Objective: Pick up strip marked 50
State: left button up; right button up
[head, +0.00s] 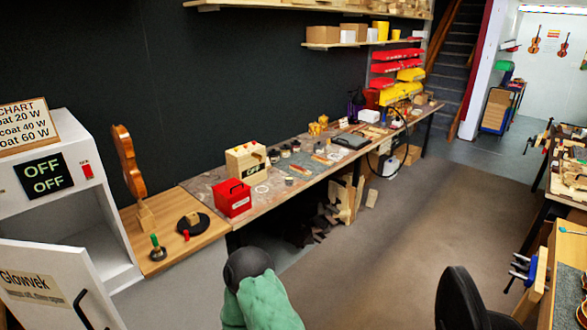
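I cannot make out a strip marked 50; no marking on the small pieces along the long bench is readable at this size. Thin flat pieces (300,169) lie on a grey mat (284,184) at the middle of the long workbench (212,180). Another small light piece (323,160) lies farther along it. Neither of my grippers shows in the head view.
A white cabinet (75,142) reading OFF stands at left, its door (40,272) open. A red box (233,200) and a cream box (246,160) stand on the bench. Carpet between benches is clear.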

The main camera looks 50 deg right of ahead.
aim_at(324, 160)
jog(key=i+z, duration=0.1)
jog(key=z, duration=1.05)
jog(key=l+z, duration=0.15)
jog(key=z, duration=1.15)
jog(key=i, duration=3.75)
jog(key=i+u, duration=0.1)
jog(key=i, duration=0.5)
jog(key=i+l+u, duration=0.15)
jog(key=i, duration=0.45)
jog(key=i+l+u, duration=0.1)
jog(key=i, duration=0.45)
